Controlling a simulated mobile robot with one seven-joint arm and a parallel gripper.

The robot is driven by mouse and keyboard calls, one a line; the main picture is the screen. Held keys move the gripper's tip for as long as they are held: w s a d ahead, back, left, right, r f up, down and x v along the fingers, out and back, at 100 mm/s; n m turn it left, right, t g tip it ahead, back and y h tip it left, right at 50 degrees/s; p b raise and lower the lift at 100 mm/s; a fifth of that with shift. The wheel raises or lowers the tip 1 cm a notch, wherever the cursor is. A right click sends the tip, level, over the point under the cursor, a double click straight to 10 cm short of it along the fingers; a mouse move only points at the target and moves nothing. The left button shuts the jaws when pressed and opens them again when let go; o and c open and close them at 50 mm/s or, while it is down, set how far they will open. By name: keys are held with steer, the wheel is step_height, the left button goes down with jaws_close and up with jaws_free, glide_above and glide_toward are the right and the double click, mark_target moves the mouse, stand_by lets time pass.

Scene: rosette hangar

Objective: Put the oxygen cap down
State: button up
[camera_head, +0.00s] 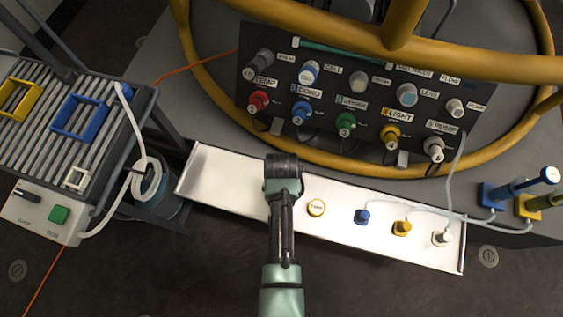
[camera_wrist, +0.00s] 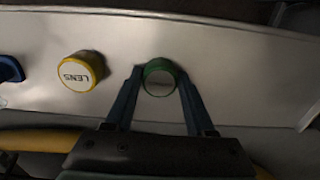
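A cap with a green rim and a plain grey face (camera_wrist: 159,79), which I take for the oxygen cap, is between the two fingers of my gripper (camera_wrist: 160,74) in the wrist view. The fingers look closed against its sides. It is over or on the white tray (camera_wrist: 215,55); I cannot tell whether it touches the surface. In the head view my arm hides the cap and fingertips above the left-middle part of the tray (camera_head: 225,180). A yellow cap marked LENS (camera_wrist: 82,70) lies on the tray beside it; it also shows in the head view (camera_head: 316,208).
Blue (camera_head: 362,217), yellow (camera_head: 402,228) and white (camera_head: 441,238) connectors with hoses sit on the tray's right part. A panel of coloured plugs (camera_head: 350,95) and a yellow tube ring (camera_head: 375,170) stand behind. A ribbed unit (camera_head: 35,190) is at left. The tray's left end is bare.

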steer(key=shift+o, duration=1.4)
steer(key=shift+r, duration=0.1)
step_height(320, 180, up, 12)
steer(key=p, duration=0.5)
steer(key=shift+p, duration=0.3)
